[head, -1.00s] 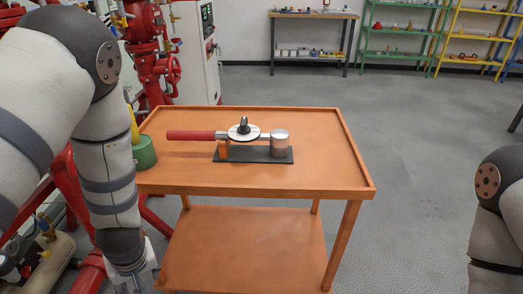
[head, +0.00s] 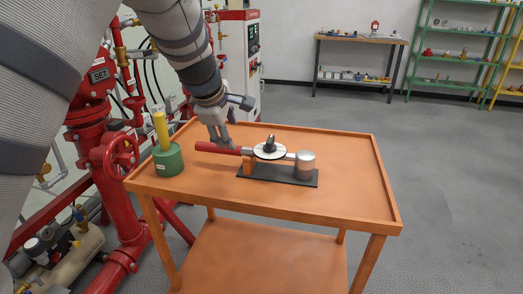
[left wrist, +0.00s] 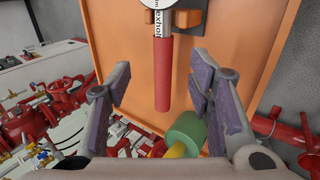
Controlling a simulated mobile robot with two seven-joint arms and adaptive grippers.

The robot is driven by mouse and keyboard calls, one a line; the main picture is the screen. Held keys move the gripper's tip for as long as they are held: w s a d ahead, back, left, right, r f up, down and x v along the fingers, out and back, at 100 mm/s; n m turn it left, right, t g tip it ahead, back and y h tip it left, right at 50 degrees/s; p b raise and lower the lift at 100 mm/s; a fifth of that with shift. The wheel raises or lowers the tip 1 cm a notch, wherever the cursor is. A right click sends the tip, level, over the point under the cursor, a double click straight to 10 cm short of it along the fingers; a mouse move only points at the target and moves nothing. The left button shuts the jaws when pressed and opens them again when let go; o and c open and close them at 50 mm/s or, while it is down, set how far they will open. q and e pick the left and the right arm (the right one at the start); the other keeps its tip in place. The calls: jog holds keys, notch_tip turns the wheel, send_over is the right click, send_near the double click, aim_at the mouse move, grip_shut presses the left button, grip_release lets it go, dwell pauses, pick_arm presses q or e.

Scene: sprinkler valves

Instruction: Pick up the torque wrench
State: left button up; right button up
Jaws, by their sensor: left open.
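The torque wrench (head: 222,149) has a red handle and a round white dial. It lies on a dark stand (head: 282,175) on the orange cart, its handle pointing left and a silver cylinder at its right end. In the left wrist view the red handle (left wrist: 162,72) points down between my fingers, apart from both. My left gripper (head: 218,138) is open and empty, just behind and above the handle. It also shows in the left wrist view (left wrist: 163,95). My right gripper is out of view.
A green weight with a yellow handle (head: 168,158) stands on the cart's left end, close to the wrench handle. The orange cart (head: 345,165) has raised edges and bare room on its right. Red pipes and valves (head: 97,140) stand left of the cart.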

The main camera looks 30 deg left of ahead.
aim_at(236, 151)
pick_arm(q)
jog(key=x, duration=0.5)
jog(key=b+x, duration=0.1)
jog(key=x, duration=0.5)
jog(key=shift+s+a+f+b, duration=0.15)
jog(key=shift+s+f+b, duration=0.05)
jog(key=shift+f+b, duration=0.1)
jog(key=shift+r, duration=0.2)
jog(key=shift+c, duration=0.6)
grip_shut()
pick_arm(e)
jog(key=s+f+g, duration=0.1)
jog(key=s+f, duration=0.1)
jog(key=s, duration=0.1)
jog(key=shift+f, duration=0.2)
pick_arm(q)
jog(key=shift+r, duration=0.1)
